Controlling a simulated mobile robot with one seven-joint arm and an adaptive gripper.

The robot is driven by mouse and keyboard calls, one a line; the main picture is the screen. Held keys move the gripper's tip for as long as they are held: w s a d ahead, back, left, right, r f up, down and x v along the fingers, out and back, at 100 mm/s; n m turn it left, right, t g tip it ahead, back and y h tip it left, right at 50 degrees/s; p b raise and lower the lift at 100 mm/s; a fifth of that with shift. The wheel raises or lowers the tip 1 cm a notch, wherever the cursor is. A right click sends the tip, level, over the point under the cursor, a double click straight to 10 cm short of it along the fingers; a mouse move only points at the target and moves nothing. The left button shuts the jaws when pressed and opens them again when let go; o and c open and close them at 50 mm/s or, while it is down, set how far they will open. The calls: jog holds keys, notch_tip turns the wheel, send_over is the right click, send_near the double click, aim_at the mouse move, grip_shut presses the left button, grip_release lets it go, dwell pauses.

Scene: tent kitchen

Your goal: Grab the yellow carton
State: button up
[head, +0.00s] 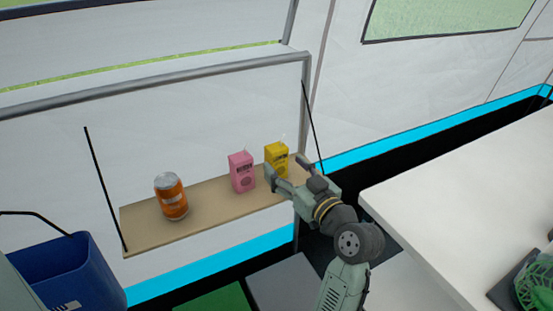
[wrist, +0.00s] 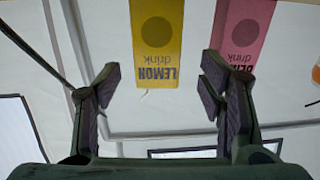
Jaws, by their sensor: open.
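The yellow carton (head: 277,158) stands upright at the right end of a hanging wooden shelf (head: 205,214) in the head view. In the wrist view the yellow carton (wrist: 157,45), labelled lemon drink, appears upside down, in line with the gap between the fingers and beyond their tips. My gripper (head: 284,179) is open and empty, close in front of the carton in the head view; the fingers partly cover its lower part there. The open fingers also show in the wrist view (wrist: 160,82). I see no contact with the carton.
A pink carton (head: 242,172) stands just left of the yellow one, and an orange can (head: 171,196) stands farther left. Thin black cords hold the shelf. A white table (head: 470,190) is at the right and a blue bin (head: 75,275) at the lower left.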

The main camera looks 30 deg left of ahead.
aim_at(280, 158)
jog(key=x, duration=0.1)
jog(key=p+x, duration=0.1)
jog(key=x, duration=0.1)
jog(key=p+x, duration=0.1)
jog(key=shift+w+a+r, duration=0.1)
jog(key=shift+w+r, duration=0.05)
jog(key=shift+r, duration=0.25)
jog(key=shift+w+a+f, duration=0.15)
jog(key=shift+w+a, duration=0.15)
jog(key=shift+a, duration=0.15)
jog(key=shift+c, duration=0.5)
jog(key=c, duration=0.8)
